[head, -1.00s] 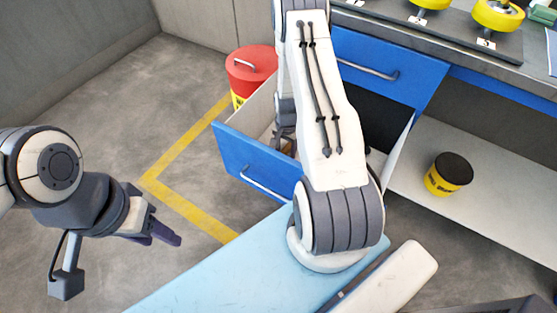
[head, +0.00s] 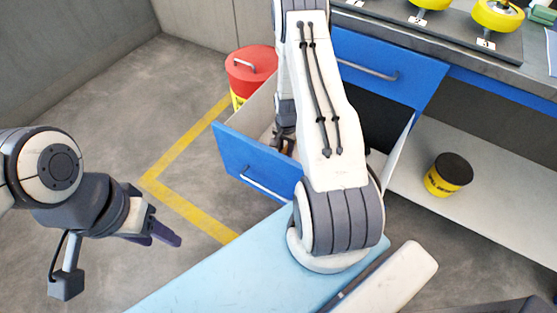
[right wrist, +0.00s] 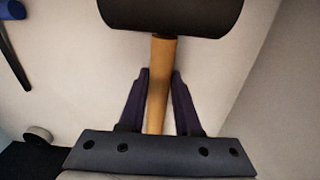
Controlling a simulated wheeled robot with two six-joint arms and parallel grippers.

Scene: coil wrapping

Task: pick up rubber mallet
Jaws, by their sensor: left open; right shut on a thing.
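The rubber mallet has a black head (right wrist: 170,15) and a wooden handle (right wrist: 158,85), seen in the right wrist view. My right gripper (right wrist: 160,75) is shut on the handle, with one dark finger on each side of it and the head beyond the fingertips. In the head view my right gripper (head: 284,138) is down in the open blue drawer, partly hidden by my arm and the drawer front (head: 255,165); the mallet is barely made out there. My left gripper (head: 155,236) is open and empty over the floor at the left.
The drawer's pale wall (head: 400,140) stands to the right of my arm. A red-lidded bin (head: 250,65) is behind the drawer. A black-and-yellow can (head: 449,175) stands on the lower shelf. In the right wrist view, a blue-and-black object (right wrist: 15,45) and a small roll (right wrist: 38,134) lie nearby.

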